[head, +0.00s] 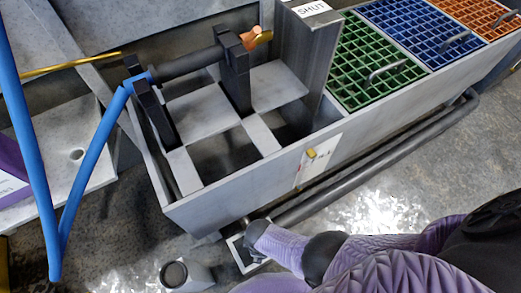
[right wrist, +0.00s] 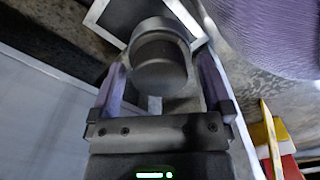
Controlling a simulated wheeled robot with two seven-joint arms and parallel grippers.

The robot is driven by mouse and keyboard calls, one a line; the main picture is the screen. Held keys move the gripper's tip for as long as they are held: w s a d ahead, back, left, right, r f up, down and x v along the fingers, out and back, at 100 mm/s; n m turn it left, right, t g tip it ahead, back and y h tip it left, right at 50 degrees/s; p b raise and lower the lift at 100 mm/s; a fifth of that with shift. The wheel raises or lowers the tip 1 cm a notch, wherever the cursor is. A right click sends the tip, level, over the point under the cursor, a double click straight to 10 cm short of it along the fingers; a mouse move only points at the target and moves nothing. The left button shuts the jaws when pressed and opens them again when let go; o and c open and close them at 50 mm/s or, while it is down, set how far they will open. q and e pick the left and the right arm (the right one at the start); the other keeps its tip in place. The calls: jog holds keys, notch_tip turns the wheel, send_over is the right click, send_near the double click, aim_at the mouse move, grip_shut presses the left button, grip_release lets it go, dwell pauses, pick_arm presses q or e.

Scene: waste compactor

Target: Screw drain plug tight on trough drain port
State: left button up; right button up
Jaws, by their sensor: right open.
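The trough (head: 245,180) is a long grey metal box running across the head view. My right gripper (head: 258,232) is low by its front wall, pointing left. In the right wrist view, a dark round cap, which looks like the drain plug (right wrist: 160,62), lies between the parted purple fingers of my right gripper (right wrist: 163,78). The fingers are open on both sides of it; I cannot tell whether either touches. The drain port is not clearly visible, and I cannot tell how far the plug is seated. My left gripper is not in view.
A white-framed dark square (head: 242,256) lies beneath my right gripper. A grey block with a dark round top (head: 174,273) stands left on the floor. A dark pipe (head: 390,160) runs along the trough. Green (head: 375,60), blue (head: 420,30) and orange (head: 475,15) grates cover its right part.

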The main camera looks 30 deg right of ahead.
jog(key=n, duration=1.1)
grip_shut()
jog(key=m, duration=0.6)
grip_release()
notch_tip(320, 180, up, 7)
jog(key=p, duration=0.6)
jog(key=shift+w+r, duration=0.1)
jog(key=shift+r, duration=0.05)
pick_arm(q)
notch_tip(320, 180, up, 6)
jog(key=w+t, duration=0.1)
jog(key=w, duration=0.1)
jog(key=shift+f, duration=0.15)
